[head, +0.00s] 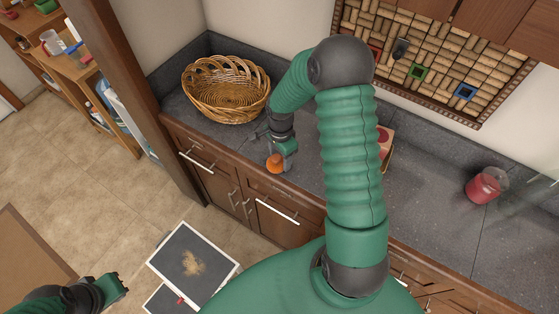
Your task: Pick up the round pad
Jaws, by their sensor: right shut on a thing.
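My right gripper (279,156) is above the front edge of the grey counter, shut on a small orange, rounded thing (275,163). Part of this thing is hidden by the gripper, and it is too small to tell whether it is the round pad. I see no other thing that is clearly a round pad. My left gripper (117,287) is low at the bottom left, over the floor and away from the counter. Its fingers are too small and dark to tell their opening.
A wicker basket (227,90) stands on the counter (430,200), left of my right gripper. A jar with red contents (487,185) stands at the right. A red and tan box (385,146) is partly behind my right arm. Drawers (207,165) lie below the counter.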

